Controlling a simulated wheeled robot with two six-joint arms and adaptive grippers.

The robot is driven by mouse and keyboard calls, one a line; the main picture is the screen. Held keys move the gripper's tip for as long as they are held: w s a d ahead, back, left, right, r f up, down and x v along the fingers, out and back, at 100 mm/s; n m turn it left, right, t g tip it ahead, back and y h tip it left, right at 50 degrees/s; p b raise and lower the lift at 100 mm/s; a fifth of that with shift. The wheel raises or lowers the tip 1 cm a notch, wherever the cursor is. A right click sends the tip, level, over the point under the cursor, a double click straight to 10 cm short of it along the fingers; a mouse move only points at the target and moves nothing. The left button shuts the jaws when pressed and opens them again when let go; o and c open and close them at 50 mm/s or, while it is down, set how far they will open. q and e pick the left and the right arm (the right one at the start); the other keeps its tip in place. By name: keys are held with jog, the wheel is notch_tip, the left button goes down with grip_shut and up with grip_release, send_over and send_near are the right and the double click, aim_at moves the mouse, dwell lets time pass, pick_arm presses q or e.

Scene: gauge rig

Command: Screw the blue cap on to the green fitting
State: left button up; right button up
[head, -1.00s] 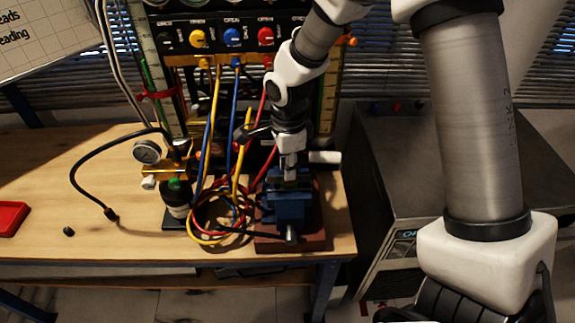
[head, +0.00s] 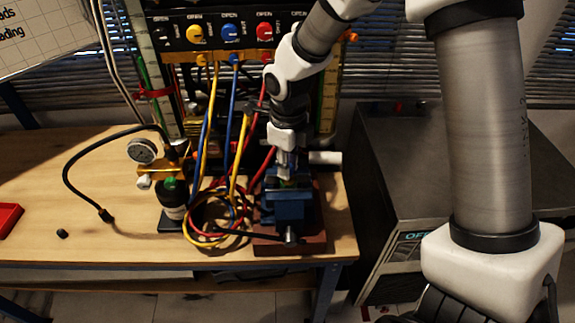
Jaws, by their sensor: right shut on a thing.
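My right gripper (head: 287,171) points down over the blue vise (head: 289,208) on the workbench. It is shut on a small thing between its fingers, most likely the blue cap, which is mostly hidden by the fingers. My left gripper is not in view.
Yellow, red and blue hoses (head: 212,222) loop close to the vise's left. A grey cabinet (head: 400,170) stands right. The front-left bench is mostly clear.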

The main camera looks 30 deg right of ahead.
jog(key=o, duration=0.7)
jog(key=shift+s, duration=0.15)
jog(key=shift+c, duration=0.2)
jog(key=shift+s+a+r, duration=0.1)
jog(key=shift+a, duration=0.05)
